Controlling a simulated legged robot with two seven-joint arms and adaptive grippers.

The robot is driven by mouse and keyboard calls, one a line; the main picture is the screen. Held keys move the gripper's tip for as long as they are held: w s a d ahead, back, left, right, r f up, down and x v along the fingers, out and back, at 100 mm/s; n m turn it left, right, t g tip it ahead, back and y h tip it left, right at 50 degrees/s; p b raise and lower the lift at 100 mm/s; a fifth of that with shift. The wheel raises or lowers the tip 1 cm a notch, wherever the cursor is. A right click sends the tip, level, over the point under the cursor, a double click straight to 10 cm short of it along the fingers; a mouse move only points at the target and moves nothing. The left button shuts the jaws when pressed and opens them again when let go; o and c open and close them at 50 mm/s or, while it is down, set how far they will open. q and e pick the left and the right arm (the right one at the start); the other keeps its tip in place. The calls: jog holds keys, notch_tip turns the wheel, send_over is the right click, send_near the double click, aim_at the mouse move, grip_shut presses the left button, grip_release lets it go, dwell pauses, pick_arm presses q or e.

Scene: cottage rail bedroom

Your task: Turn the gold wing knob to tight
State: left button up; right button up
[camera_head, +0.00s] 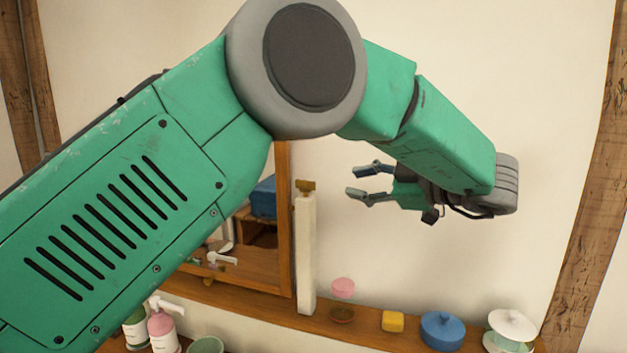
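The gold wing knob (306,186) sits on top of a white upright post (306,250) beside the mirror's right edge. My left gripper (352,181) reaches in from the right end of my bent green arm and points left toward the knob. Its two fingers are apart with nothing between them. There is a visible gap in the picture between the fingertips and the knob. My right gripper is not in view.
A wood-framed mirror (285,225) stands left of the post, partly hidden by my arm. Wall space above is clear.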

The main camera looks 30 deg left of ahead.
aim_at(305, 187)
pick_arm(q)
notch_tip(305, 187, up, 8)
jog(key=w+a+n+g+h+p, duration=0.25)
jog(key=n+h, duration=0.45)
jog(key=n, duration=2.2)
jog(key=b+x, duration=0.1)
jog(key=x, duration=1.3)
jog(key=shift+d, duration=0.1)
grip_shut()
